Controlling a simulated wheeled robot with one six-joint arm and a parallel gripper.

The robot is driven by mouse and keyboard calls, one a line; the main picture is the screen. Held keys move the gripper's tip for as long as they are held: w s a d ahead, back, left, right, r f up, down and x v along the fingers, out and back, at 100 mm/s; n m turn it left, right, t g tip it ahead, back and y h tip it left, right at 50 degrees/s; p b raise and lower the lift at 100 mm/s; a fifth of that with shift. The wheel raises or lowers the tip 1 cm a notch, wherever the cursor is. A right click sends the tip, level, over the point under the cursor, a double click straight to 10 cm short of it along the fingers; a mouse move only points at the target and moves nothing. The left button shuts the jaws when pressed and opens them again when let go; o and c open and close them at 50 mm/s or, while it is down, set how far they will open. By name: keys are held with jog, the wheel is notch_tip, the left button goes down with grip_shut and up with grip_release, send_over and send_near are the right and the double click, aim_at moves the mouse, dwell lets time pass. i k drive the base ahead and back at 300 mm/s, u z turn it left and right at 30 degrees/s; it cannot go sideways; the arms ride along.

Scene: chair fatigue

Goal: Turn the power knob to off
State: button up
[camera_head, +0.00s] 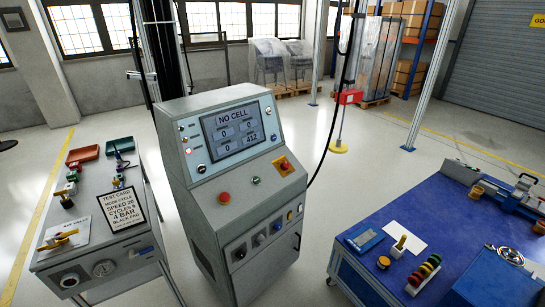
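A grey control console (215,175) stands in the middle of the camera_head view. A knob with red and orange-yellow parts (284,166) sits at the right of its sloping panel; its label is too small to read, so I cannot tell if it is the power knob or how it is set. A red button (224,197) and a green button (256,180) are left of it. Several small controls (260,240) line the lower front panel. The lit screen (232,132) reads "NO CELL", with zeros and 412. My gripper is not in view.
A grey cart (95,255) with a test card (122,207) and red and green trays stands left. A blue-topped bench (450,240) with tools and colored rings stands right. Open floor (365,165) lies behind, with wrapped chairs and shelving farther back.

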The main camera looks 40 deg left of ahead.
aim_at(285, 165)
jog(key=u, duration=0.75)
jog(key=i, duration=1.15)
jog(key=u, duration=1.65)
jog(key=i, duration=0.55)
jog(key=u, duration=0.4)
